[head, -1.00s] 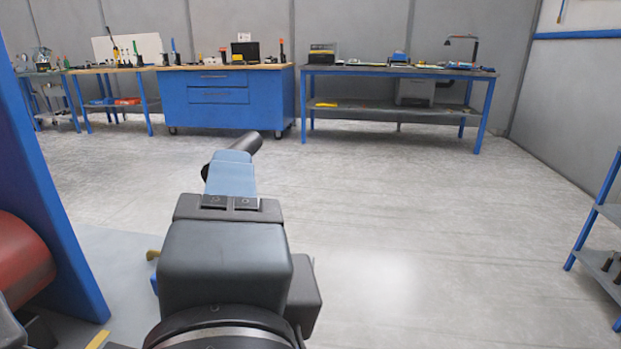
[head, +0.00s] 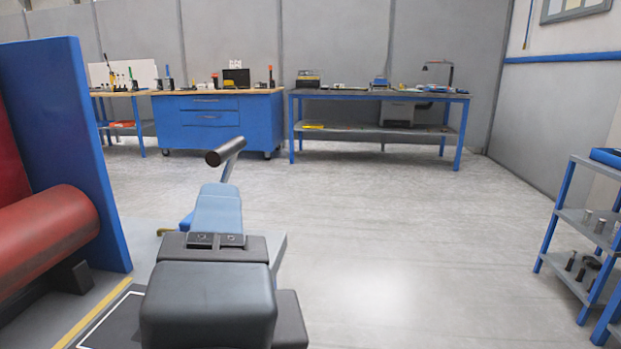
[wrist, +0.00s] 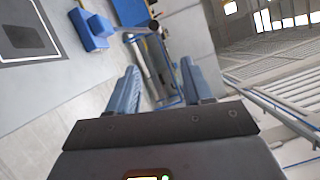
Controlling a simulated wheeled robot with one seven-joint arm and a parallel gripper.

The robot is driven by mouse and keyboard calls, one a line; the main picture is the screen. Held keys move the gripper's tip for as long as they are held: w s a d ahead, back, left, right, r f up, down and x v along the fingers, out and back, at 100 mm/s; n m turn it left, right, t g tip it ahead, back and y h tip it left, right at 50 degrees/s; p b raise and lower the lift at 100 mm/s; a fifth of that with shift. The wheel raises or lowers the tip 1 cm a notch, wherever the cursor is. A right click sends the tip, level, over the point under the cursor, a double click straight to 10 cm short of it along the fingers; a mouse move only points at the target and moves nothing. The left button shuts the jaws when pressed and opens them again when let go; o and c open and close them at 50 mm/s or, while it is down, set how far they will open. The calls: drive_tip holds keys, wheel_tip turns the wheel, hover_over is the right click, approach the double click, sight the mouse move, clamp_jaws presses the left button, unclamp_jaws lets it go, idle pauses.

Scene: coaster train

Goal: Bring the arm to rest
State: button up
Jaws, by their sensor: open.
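My gripper (head: 220,188) points away from me, low in the middle of the head view, above the floor. Its dark body and a pale blue finger show there. In the wrist view, its two blue fingers (wrist: 158,68) are spread apart with nothing between them. A grey bar with a black round grip (head: 225,152) shows just beyond the fingertips. The black grip also shows in the wrist view (wrist: 153,25), past the fingers and apart from them. The foot of the bar is hidden behind my gripper in the head view.
A blue upright panel (head: 85,150) and a red cylinder (head: 45,235) stand close on the left. A blue shelf rack (head: 573,215) stands on the right. A blue cabinet (head: 210,130) and workbench (head: 380,130) line the back. The floor (head: 400,240) between is clear.

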drive_tip(key=s+d+f+n+g, duration=0.1)
drive_tip(key=d+f+n, duration=0.45)
drive_tip(key=f, duration=0.35)
drive_tip(key=s+d+f+n+g, duration=0.1)
drive_tip(key=d+f+n, duration=0.4)
drive_tip(key=d+f, duration=0.3)
drive_tip(key=s+d+f+n+g+h, duration=0.15)
drive_tip(key=s+d+f+n, duration=0.35)
drive_tip(key=s+d+f, duration=0.65)
drive_tip(key=s+d+r+n+h, duration=0.1)
drive_tip(key=s+d+h, duration=0.1)
drive_tip(key=s, duration=0.5)
drive_tip(key=s+d+r+n+h, duration=0.1)
drive_tip(key=s+d, duration=0.1)
drive_tip(key=s, duration=0.5)
wheel_tip(320, 180, up, 20)
drive_tip(key=p, duration=2)
drive_tip(key=shift+w+a, duration=0.25)
drive_tip(key=shift+w, duration=0.1)
drive_tip(key=shift+f, duration=0.15)
